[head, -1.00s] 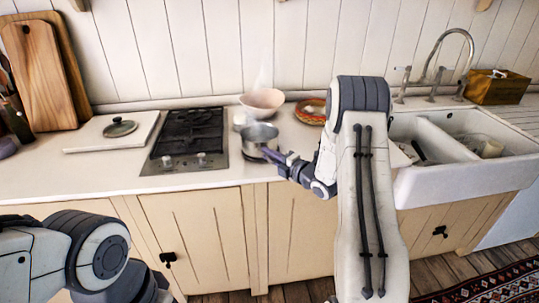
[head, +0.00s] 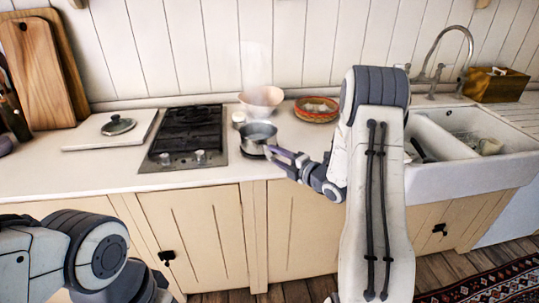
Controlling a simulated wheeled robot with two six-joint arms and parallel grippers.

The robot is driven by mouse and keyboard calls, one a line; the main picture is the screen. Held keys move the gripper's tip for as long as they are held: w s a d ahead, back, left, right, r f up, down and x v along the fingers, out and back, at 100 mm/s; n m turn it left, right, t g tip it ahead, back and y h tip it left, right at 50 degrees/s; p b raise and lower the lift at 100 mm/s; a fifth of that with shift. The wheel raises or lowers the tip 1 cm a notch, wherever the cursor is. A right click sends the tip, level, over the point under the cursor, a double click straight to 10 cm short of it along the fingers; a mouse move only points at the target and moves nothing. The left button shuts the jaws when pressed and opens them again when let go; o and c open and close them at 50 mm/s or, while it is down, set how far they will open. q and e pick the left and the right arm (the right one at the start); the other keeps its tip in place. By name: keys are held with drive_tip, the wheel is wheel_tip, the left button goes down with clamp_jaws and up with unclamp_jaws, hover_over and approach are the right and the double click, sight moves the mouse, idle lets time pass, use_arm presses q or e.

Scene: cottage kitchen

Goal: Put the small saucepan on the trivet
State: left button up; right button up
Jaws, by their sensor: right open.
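The small saucepan (head: 259,131) is a grey metal pan standing upright on the counter, just right of the hob. A dark edge (head: 251,155) shows under its base; it looks like the trivet, mostly hidden by the pan. My right gripper (head: 270,152) is open at the pan's front right side, its fingertips close to the pan. The pan's handle is not clearly visible, and I cannot tell whether the fingers touch the pan. My left arm shows at the lower left, but its gripper is out of the picture.
The black hob (head: 190,131) is left of the pan. A pink bowl (head: 262,98), a small white cup (head: 238,119) and a patterned round dish (head: 316,108) stand behind it. A lid (head: 118,126) lies on a white board (head: 85,141). The sink (head: 490,170) is at right.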

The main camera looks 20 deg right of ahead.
drive_tip(key=b+v, duration=0.1)
drive_tip(key=v, duration=0.7)
drive_tip(key=s+a+f+m+g+h, duration=0.3)
drive_tip(key=s+a+m+g, duration=0.35)
drive_tip(key=m, duration=0.45)
drive_tip(key=s+a+f+m+g+h, duration=0.2)
drive_tip(key=s+a+f+m+g, duration=0.1)
drive_tip(key=s+a+m+g, duration=0.55)
drive_tip(key=s+a+r+n+y+p, duration=0.1)
drive_tip(key=s+a+r+n, duration=0.3)
drive_tip(key=s+a, duration=1)
wheel_tip(320, 180, up, 4)
drive_tip(key=shift+s+f+g, duration=0.15)
drive_tip(key=shift+g, duration=0.25)
